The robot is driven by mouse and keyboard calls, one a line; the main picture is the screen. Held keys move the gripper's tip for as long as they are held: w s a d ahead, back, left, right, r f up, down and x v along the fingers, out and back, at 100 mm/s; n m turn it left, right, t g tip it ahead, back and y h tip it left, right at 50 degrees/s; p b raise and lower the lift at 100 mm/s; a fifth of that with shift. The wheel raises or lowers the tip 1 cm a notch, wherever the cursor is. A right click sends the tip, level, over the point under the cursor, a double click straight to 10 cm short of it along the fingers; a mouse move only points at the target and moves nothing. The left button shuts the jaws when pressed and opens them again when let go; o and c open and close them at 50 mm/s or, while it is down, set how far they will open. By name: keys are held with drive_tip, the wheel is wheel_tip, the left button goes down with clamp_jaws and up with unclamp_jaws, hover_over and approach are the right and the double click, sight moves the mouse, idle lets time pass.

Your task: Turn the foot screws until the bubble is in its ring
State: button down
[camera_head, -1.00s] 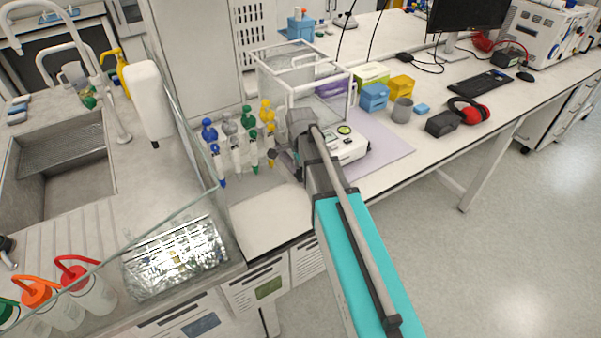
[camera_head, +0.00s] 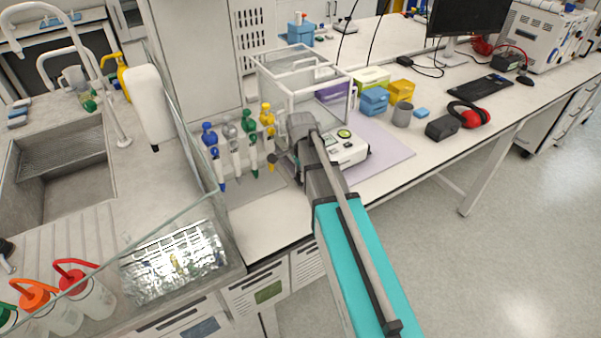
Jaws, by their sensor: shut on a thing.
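The white balance (camera_head: 348,152) stands on a lilac mat (camera_head: 388,158), with its glass draft shield (camera_head: 300,82) behind. A round green spot (camera_head: 344,133) on its top looks like the level; the bubble and ring are too small to read. My gripper (camera_head: 281,160) is low at the balance's left front side, pointing down to the bench. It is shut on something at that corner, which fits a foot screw. The arm hides the contact, that screw and the balance's left part. No other foot screw is clear; a small dark knob (camera_head: 351,148) shows at the front.
Pipettes with blue (camera_head: 210,140), green and yellow tops hang close left of my gripper. Blue (camera_head: 374,100) and yellow (camera_head: 401,90) boxes, a grey cup (camera_head: 402,114) and red ear muffs (camera_head: 469,114) lie to the right. The mat's right part is clear.

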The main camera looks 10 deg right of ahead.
drive_tip(key=shift+n, duration=0.3)
drive_tip(key=shift+n, duration=1.1)
drive_tip(key=shift+c, duration=1.5)
unclamp_jaws()
drive_tip(key=shift+m, duration=0.5)
